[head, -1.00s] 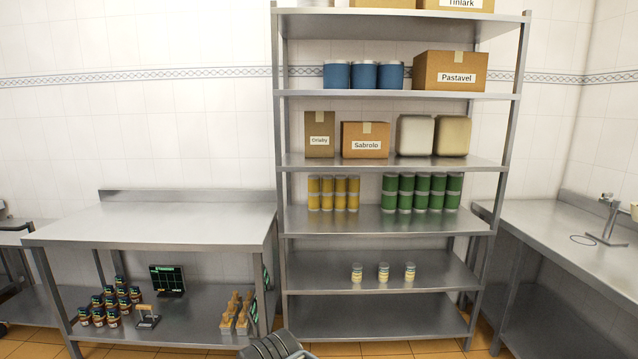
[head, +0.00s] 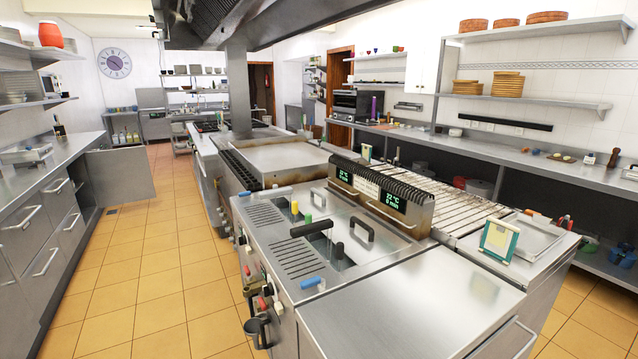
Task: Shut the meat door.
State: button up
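I cannot tell which door is the meat door; no label for it is readable in the head view. A brown wooden door or frame (head: 341,66) stands at the back, right of centre. A darker brown-framed doorway (head: 261,86) shows further back, left of it, partly behind the hood column. I cannot tell whether either is open or shut. My gripper is not in view.
A cooking island with fryers (head: 310,245) and a slatted grill (head: 470,207) fills the centre and right. Steel drawers (head: 45,235) line the left. A tiled aisle (head: 150,260) runs clear between them. A range hood (head: 260,25) hangs above.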

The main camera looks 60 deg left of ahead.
aim_at(118, 177)
jog(key=u, duration=0.05)
jog(key=i, duration=6.2)
jog(key=u, duration=2.85)
jog(key=i, duration=5.7)
